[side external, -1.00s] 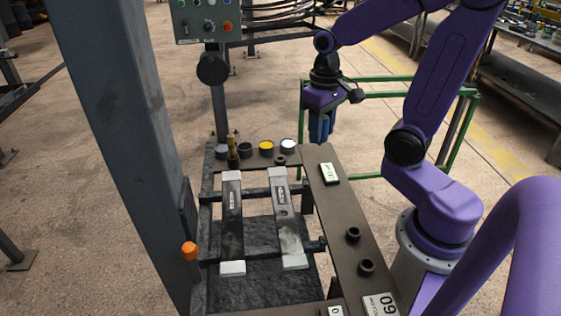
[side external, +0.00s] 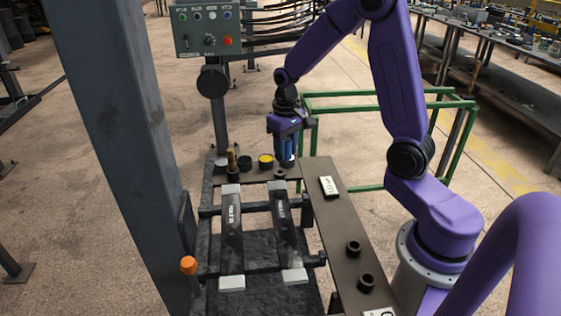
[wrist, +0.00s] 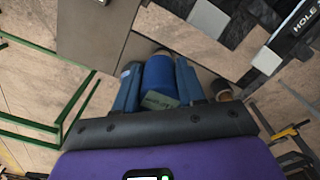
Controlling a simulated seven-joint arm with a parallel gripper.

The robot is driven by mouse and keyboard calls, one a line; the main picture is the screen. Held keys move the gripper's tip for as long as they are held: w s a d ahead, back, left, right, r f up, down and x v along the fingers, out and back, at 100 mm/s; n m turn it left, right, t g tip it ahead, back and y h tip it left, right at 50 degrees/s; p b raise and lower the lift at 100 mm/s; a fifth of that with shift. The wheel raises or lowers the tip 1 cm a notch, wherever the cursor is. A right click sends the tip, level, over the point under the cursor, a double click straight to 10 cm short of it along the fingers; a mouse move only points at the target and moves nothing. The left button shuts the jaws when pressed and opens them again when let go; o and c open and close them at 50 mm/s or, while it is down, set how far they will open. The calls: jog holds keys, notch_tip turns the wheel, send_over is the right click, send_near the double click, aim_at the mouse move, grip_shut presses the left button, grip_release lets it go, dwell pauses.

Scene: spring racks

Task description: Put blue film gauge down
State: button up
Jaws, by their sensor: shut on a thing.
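My gripper (side external: 288,155) is shut on the blue film gauge. The gauge (wrist: 158,75) shows in the wrist view as a blue body with a small greenish label, between my two blue fingers. In the side view, the gauge cannot be told clearly from the fingers. My gripper hangs pointing down at the far end of the rack, near the row of small pots.
A brown shelf (side external: 335,222) with a white tag (side external: 328,186) runs along the right. Two dark bars (side external: 232,238) lie on the rack. A green frame (side external: 385,97) stands behind.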

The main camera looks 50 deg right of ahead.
jog(key=shift+w+d+f, duration=0.15)
jog(key=shift+w+f, duration=0.7)
jog(key=shift+f, duration=0.25)
jog(key=shift+w+f, duration=0.15)
jog(key=shift+f, duration=1.5)
jog(key=shift+f, duration=0.1)
jog(key=o, duration=0.8)
